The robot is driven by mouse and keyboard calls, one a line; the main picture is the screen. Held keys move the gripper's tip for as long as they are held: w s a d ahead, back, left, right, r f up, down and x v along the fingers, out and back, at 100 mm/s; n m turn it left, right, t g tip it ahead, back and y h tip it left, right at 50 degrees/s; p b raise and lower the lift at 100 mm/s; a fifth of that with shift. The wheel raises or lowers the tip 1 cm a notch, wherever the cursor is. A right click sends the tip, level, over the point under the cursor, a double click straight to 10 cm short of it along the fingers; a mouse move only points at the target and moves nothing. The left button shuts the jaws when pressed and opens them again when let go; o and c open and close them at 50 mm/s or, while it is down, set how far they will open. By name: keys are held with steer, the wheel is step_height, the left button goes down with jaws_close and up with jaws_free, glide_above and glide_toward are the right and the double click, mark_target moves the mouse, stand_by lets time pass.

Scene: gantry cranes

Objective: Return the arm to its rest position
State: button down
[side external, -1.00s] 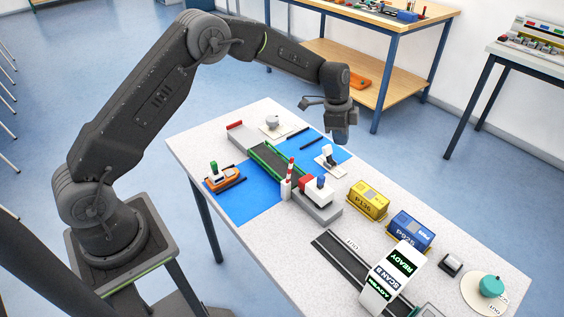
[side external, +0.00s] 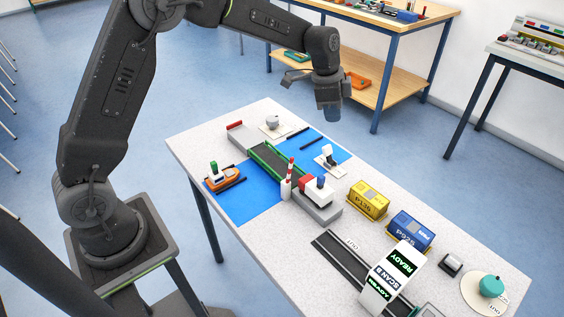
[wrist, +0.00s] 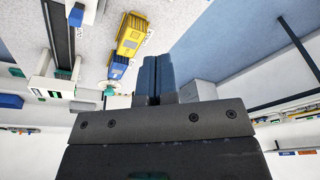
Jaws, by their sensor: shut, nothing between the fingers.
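My gripper (side external: 329,113) is in the air above the far edge of the work table in the side view, pointing down. Its blue-grey fingers are shut with nothing between them, and they also show together in the wrist view (wrist: 152,78). It touches nothing on the table (side external: 455,240). The arm is bent, with its elbow high at the top edge of the side view, partly cut off.
On the table are a yellow container (side external: 368,200), a blue container (side external: 410,230), a scanner arch (side external: 393,275), an orange boat (side external: 224,178) on a blue mat (side external: 250,203) and a teal knob (side external: 491,286). A wooden bench (side external: 385,30) stands behind. Air around my gripper is clear.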

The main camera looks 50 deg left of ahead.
steer(key=s+r+n+t, duration=0.1)
steer(key=s+r+n, duration=0.1)
steer(key=s+r, duration=0.5)
steer(key=s+r+n+t, duration=0.1)
steer(key=s+r+n, duration=0.3)
steer(key=s, duration=0.5)
steer(key=s+a+n+t+y, duration=0.1)
steer(key=s+n, duration=0.3)
steer(key=s, duration=1.2)
steer(key=shift+f+t+y, duration=0.3)
steer(key=shift+f, duration=0.15)
